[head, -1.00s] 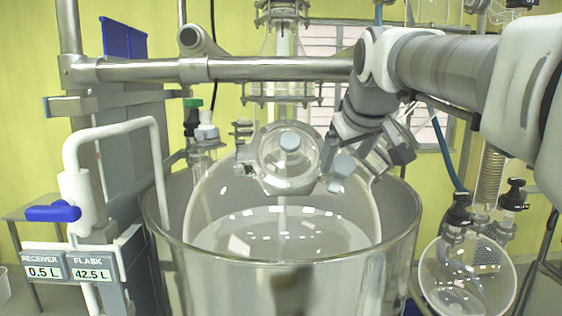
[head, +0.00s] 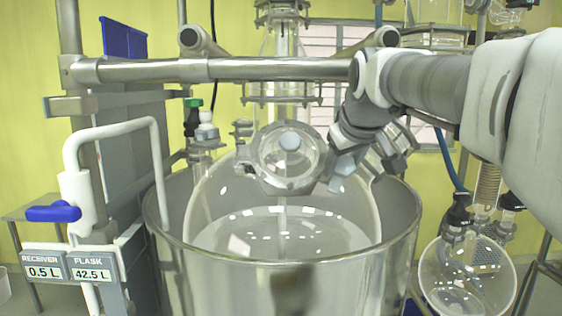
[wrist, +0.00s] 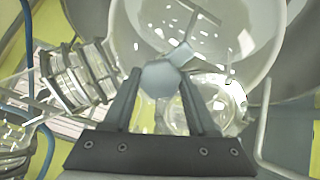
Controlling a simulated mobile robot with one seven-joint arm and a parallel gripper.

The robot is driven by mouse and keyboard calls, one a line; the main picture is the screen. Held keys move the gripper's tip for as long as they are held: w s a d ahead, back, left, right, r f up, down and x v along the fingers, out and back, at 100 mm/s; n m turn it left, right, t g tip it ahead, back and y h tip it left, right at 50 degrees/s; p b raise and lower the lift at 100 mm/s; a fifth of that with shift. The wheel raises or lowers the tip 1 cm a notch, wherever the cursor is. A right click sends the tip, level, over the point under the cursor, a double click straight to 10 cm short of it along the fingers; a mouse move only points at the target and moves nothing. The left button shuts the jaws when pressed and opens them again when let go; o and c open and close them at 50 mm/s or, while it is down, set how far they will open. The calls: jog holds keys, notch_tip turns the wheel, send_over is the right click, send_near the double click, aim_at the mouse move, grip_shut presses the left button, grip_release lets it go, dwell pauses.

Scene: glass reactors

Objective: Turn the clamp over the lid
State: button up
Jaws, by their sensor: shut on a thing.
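The round glass lid (head: 287,163), with a pale blue knob at its centre, covers the front port of the big flask (head: 205,212). The clamp (head: 343,166) is a pale blue-grey piece at the right side of the lid. My gripper (head: 350,148) reaches down to it from the upper right. In the wrist view, my gripper (wrist: 161,86) is shut on the clamp's faceted knob (wrist: 160,78), which sits between the fingertips. The lid (wrist: 208,112) lies beside it, partly behind the right finger. The fingertips are hard to make out in the head view.
A horizontal steel bar (head: 230,69) crosses above the flask, just behind my arm. A white pipe (head: 108,130) with a blue handle stands at left. A round receiver flask (head: 462,275) hangs at right.

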jog(key=shift+c, duration=0.4)
jog(key=shift+m, duration=0.5)
jog(key=m, duration=0.2)
jog(key=shift+d+m, duration=0.1)
jog(key=shift+m, duration=0.3)
jog(key=m, duration=0.5)
jog(key=shift+d+f+y+b, duration=0.1)
jog(key=shift+y+b, duration=0.2)
jog(key=m, duration=0.4)
jog(key=shift+m, duration=0.4)
jog(key=shift+s+m, duration=0.1)
jog(key=shift+m, duration=1.8)
